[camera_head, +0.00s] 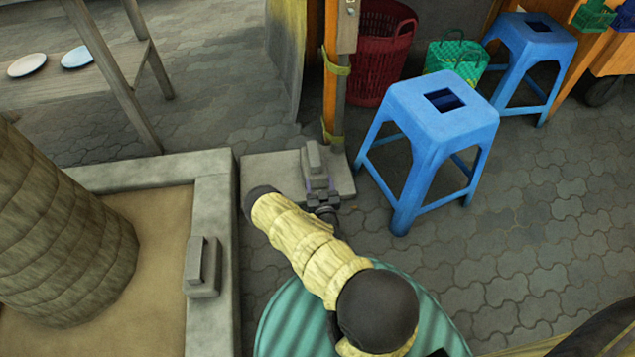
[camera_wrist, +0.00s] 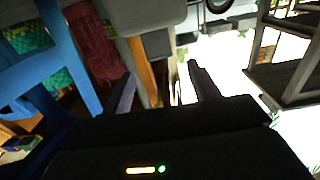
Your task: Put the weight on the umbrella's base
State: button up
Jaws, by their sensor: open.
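A grey block-shaped weight with a raised handle (camera_head: 315,163) appears to stand upright on the umbrella's flat concrete base (camera_head: 262,172), near the foot of the pole (camera_head: 334,90). A second, similar grey weight (camera_head: 203,268) sits on the planter's rim. My gripper (camera_head: 319,186) is at the near side of the first weight, with its fingers by the weight's lower part. In the wrist view, my gripper (camera_wrist: 163,80) has its two fingers spread apart with no weight clearly visible between them. My arm partly hides the base's front edge.
A blue stool (camera_head: 440,118) stands right of the base, with another blue stool (camera_head: 535,45) behind it. A red basket (camera_head: 382,50) and a green basket (camera_head: 456,58) stand behind. The concrete planter (camera_head: 215,200) borders the left. Paving at lower right is clear.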

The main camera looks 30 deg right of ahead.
jog(key=shift+w, duration=0.15)
jog(key=w+r+g, duration=0.1)
jog(key=w+r+m+g+h, duration=0.1)
jog(key=r, duration=0.1)
jog(key=w+r+m+g+h, duration=0.1)
jog(key=r, duration=0.1)
jog(key=shift+w+d, duration=0.35)
jog(key=shift+w, duration=0.05)
jog(key=s+a+r+g+y, duration=0.3)
jog(key=a+r+g, duration=0.15)
jog(key=r, duration=0.65)
jog(key=s+a+r+g+y, duration=0.25)
jog(key=a+r, duration=0.35)
jog(key=r, duration=0.5)
jog(key=s+a+r+n+g+y, duration=0.1)
jog(key=s+a+r+n+g, duration=0.1)
jog(key=s+r, duration=0.4)
jog(key=s+a+r+n+g, duration=0.2)
jog(key=s+r, duration=0.4)
jog(key=s, duration=0.8)
jog(key=shift+s+a+n+g+y, duration=0.25)
jog(key=shift+a+n+g+y, duration=0.1)
jog(key=shift+a+n, duration=0.5)
